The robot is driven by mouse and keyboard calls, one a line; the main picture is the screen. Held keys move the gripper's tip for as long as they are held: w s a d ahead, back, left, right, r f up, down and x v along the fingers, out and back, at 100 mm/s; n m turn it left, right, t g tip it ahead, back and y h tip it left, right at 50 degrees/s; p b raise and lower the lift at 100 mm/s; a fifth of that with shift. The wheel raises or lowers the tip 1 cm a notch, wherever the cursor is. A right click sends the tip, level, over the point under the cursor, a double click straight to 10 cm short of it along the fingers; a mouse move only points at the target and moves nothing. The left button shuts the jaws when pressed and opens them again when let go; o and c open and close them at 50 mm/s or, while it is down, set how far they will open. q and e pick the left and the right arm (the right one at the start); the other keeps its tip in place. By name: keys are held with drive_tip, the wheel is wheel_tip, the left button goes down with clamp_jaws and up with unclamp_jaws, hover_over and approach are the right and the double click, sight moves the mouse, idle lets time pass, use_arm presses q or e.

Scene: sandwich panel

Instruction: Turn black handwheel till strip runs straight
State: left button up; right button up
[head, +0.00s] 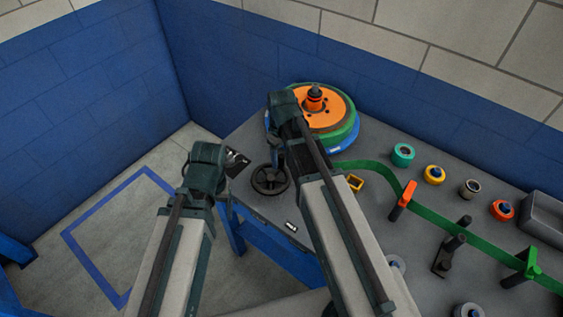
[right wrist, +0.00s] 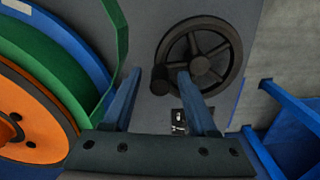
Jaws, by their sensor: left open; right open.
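The black handwheel (head: 270,180) lies on the grey bench near its left edge. In the right wrist view the spoked handwheel (right wrist: 225,49) is ahead of my right gripper (right wrist: 158,72). Its dark round knob (right wrist: 160,80) appears between the two blue fingertips, with no clear contact. My right gripper is open; in the head view its arm partly hides it. My left gripper (head: 238,162) is open and empty, left of the wheel. The green strip (head: 376,168) leaves the reel (head: 345,130) and bends rightward past an orange-topped post (head: 403,198) to a green-topped guide (head: 528,265).
Several coloured rolls, including a teal one (head: 403,154) and a yellow one (head: 434,174), stand behind the strip. A grey tray (head: 543,214) is at the right. A small black-and-white item (head: 291,227) lies near the bench's front edge. Blue walls close off the back.

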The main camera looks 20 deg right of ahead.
sight(289, 178)
clamp_jaws()
idle(0.3)
drive_tip(key=s+m, duration=0.1)
drive_tip(key=m, duration=0.2)
drive_tip(key=s+d+m, duration=0.1)
drive_tip(key=m, duration=0.1)
drive_tip(key=shift+s+d, duration=0.1)
drive_tip(key=shift+s, duration=0.2)
drive_tip(key=m, duration=0.1)
drive_tip(key=s+m, duration=0.1)
drive_tip(key=m, duration=0.1)
drive_tip(key=shift+s, duration=0.25)
drive_tip(key=shift+s+m, duration=0.3)
drive_tip(key=shift+m, duration=0.4)
drive_tip(key=shift+s+m, duration=0.25)
drive_tip(key=shift+m, duration=0.45)
